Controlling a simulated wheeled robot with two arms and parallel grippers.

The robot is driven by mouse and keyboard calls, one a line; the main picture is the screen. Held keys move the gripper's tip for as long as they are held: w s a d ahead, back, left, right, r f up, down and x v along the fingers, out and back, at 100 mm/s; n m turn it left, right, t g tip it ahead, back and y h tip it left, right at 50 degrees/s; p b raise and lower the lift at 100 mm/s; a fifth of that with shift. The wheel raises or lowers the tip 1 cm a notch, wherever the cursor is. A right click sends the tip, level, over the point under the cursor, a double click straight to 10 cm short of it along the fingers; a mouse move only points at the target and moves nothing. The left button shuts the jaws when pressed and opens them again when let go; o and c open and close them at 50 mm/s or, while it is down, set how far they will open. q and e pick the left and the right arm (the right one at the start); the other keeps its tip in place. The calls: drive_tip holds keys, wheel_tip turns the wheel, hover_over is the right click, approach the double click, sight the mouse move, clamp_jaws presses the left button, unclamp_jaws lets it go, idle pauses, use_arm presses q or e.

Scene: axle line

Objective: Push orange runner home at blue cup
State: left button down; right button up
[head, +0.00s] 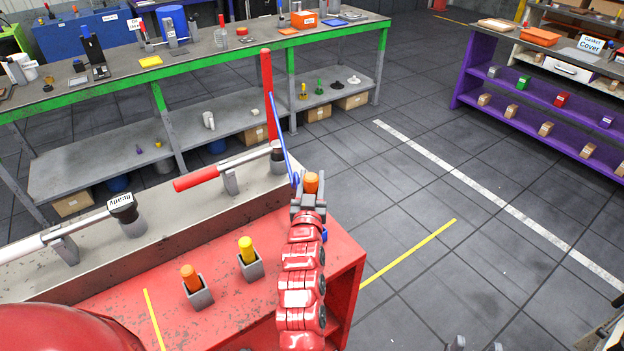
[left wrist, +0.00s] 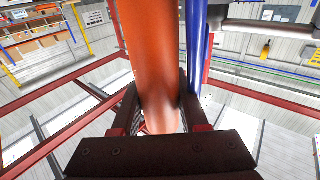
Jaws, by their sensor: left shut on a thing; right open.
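My left gripper (head: 309,205) is shut on an orange runner (head: 311,183), whose rounded top shows above the fingers at the right end of the bench. In the left wrist view the orange runner (left wrist: 155,70) stands between the fingers, with a blue rod (left wrist: 196,60) close beside it. In the head view the thin blue rod (head: 282,135) slants up and left from beside the gripper. A blue bit (head: 324,235) shows at my arm's right side. I cannot make out a blue cup; my arm may hide it. My right gripper (head: 476,346) is open at the bottom edge, mostly cut off.
On the red bench (head: 340,275), another orange piece (head: 190,278) and a yellow piece (head: 247,250) stand in grey holders. Floor to the right is clear.

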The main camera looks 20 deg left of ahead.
use_arm(q)
drive_tip(key=shift+c, duration=1.8)
unclamp_jaws()
drive_tip(key=shift+s+f, duration=0.1)
drive_tip(key=shift+f, duration=0.05)
drive_tip(key=shift+s+d, duration=0.15)
drive_tip(key=shift+s, duration=0.1)
drive_tip(key=v, duration=1.6)
drive_tip(key=shift+s, duration=0.35)
drive_tip(key=shift+d, duration=0.15)
